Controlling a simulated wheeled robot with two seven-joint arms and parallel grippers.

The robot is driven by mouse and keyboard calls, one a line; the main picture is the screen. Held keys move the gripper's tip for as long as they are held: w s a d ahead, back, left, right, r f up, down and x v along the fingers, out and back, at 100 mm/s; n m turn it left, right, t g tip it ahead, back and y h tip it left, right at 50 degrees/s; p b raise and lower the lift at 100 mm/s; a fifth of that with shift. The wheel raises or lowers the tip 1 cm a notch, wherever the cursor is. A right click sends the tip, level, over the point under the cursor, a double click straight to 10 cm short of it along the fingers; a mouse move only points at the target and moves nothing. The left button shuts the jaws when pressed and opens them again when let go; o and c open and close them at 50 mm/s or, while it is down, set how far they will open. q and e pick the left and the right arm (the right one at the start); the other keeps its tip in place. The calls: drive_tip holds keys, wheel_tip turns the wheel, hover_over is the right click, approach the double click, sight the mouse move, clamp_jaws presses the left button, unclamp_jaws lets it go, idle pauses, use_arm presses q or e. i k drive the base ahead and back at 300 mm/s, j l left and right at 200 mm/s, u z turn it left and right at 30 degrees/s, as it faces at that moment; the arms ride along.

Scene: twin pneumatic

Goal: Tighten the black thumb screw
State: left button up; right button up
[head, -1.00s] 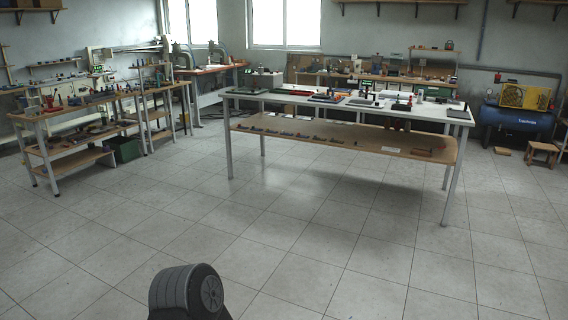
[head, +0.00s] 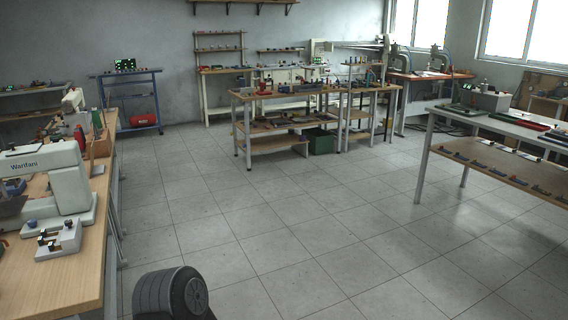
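I cannot make out the black thumb screw in the head view. On the wooden bench at the left edge, a small white fixture (head: 58,240) with dark and brass-coloured parts sits in front of a white machine (head: 48,180) marked with lettering. Its small parts are too small to tell apart. Neither of my grippers is in view. A dark rounded part of my own body shows at the bottom.
The wooden bench (head: 75,290) runs along the left. A workbench (head: 290,97) with shelves and a green bin (head: 320,141) stands at the back middle. A white-topped table (head: 500,124) is at the right. The tiled floor (head: 290,230) between them is clear.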

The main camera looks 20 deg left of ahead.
sight(69, 222)
drive_tip(key=i+u, duration=0.2)
drive_tip(key=u, duration=0.3)
drive_tip(key=i+u, duration=0.2)
drive_tip(key=u, duration=0.25)
drive_tip(key=i+l+u, duration=0.1)
drive_tip(key=u, duration=0.4)
drive_tip(key=i+l+u, duration=0.2)
drive_tip(key=u, duration=0.3)
drive_tip(key=i+l+u, duration=0.15)
drive_tip(key=u, duration=0.3)
drive_tip(key=l+u, duration=0.35)
drive_tip(key=u, duration=0.15)
drive_tip(key=i+l+u, duration=0.2)
drive_tip(key=l+u, duration=0.3)
drive_tip(key=l, duration=0.35)
drive_tip(key=l+u, duration=0.5)
drive_tip(key=l, duration=0.35)
drive_tip(key=i, duration=0.05)
